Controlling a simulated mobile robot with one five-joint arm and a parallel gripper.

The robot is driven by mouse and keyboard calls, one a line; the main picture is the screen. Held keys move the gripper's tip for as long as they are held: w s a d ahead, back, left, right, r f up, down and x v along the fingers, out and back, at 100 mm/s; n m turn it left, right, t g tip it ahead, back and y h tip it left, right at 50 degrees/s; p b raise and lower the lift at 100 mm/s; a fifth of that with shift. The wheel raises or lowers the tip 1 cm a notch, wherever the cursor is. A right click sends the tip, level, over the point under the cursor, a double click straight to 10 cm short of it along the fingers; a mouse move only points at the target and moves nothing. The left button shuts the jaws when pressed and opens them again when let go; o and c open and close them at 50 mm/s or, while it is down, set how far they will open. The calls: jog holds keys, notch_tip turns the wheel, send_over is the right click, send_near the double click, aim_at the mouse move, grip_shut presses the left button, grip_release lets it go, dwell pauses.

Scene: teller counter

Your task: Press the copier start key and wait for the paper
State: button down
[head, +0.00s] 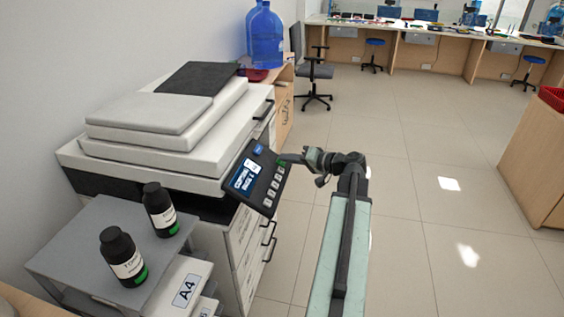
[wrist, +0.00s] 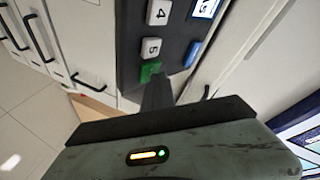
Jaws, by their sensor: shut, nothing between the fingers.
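The copier (head: 150,150) stands against the wall at the left, with a dark tilted control panel (head: 240,190) on its near right corner. The panel has a lit screen (head: 244,176), a column of pale keys and a green key (wrist: 150,71) at its end. My gripper (head: 284,158) is shut and empty, its tip at the green key. In the wrist view the dark fingers (wrist: 158,92) partly cover the green key; I cannot tell whether they touch or press it. No sheet of paper shows coming out of the copier.
A grey stand (head: 75,245) at the near left holds two black toner bottles (head: 160,210) and A4 packs (head: 185,290). An office chair (head: 312,70) and a blue water bottle (head: 264,38) are behind the copier.

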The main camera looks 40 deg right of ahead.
jog(key=shift+r, duration=0.1)
jog(key=shift+s+d+r+p, duration=0.3)
jog(key=shift+s+r+p, duration=0.15)
jog(key=shift+r+p, duration=0.2)
jog(key=r+p, duration=0.1)
jog(key=s+d+r+p, duration=0.1)
jog(key=p, duration=0.1)
jog(key=s+r+p, duration=0.1)
jog(key=r, duration=0.1)
jog(key=shift+d, duration=0.15)
jog(key=shift+s, duration=0.1)
dwell(0.5)
